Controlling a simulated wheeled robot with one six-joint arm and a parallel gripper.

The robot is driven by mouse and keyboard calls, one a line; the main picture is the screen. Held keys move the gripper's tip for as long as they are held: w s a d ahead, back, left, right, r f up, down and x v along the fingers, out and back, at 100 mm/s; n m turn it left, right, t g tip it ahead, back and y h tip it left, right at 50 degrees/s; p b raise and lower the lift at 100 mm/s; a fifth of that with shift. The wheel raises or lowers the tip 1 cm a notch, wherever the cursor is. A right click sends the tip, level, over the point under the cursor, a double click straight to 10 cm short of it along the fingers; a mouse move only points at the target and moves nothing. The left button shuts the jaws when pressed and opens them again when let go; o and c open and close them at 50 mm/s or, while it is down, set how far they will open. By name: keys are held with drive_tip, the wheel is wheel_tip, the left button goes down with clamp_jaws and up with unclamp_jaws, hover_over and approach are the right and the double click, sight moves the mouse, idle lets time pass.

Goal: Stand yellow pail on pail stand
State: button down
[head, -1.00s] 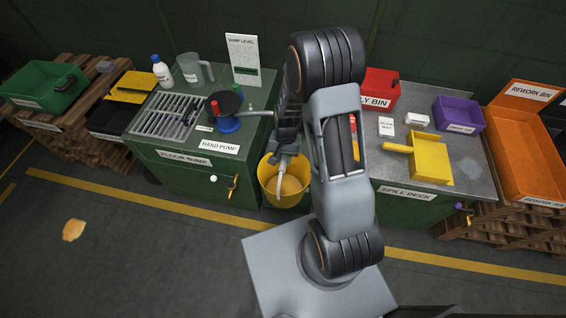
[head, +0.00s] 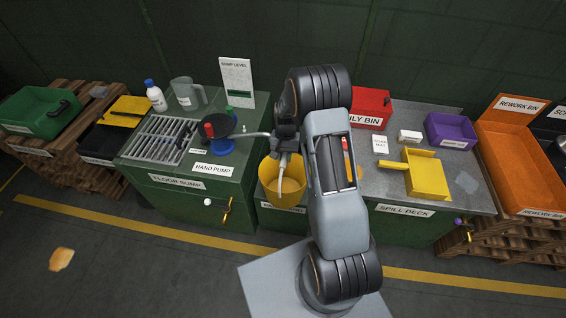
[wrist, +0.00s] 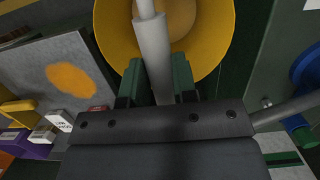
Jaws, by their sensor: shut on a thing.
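The yellow pail (head: 283,185) hangs upright from my gripper (head: 286,146) in the head view, just right of the floor sump cabinet. In the wrist view my gripper (wrist: 157,88) has its green fingers shut on the grey grip of the pail's handle (wrist: 153,55), and the open yellow pail (wrist: 205,42) is beyond it. Below the pail is a green front with a partly hidden white label (head: 270,205) that I cannot read. I cannot tell whether this is the pail stand, or whether the pail touches it.
The floor sump cabinet (head: 190,205) with the hand pump (head: 219,137) stands close on the left. The grey spill deck (head: 380,178), holding a yellow scoop (head: 427,174), is on the right, partly behind my arm. A sump level sign (head: 237,82) stands behind. Open floor lies in front.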

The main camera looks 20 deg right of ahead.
drive_tip(key=shift+w+d+f+b, duration=0.1)
drive_tip(key=shift+w+d+b, duration=0.25)
drive_tip(key=shift+w+d, duration=0.75)
drive_tip(key=shift+w+d+f+b, duration=0.1)
drive_tip(key=shift+w+d+b, duration=0.35)
drive_tip(key=shift+w, duration=1.1)
drive_tip(key=shift+w+d+b, duration=0.2)
drive_tip(key=shift+w+d, duration=0.75)
drive_tip(key=shift+w, duration=0.35)
drive_tip(key=shift+f+b, duration=0.95)
drive_tip(key=shift+f, duration=0.45)
drive_tip(key=c, duration=0.8)
unclamp_jaws()
drive_tip(key=shift+s, duration=0.1)
drive_tip(key=shift+f, duration=0.1)
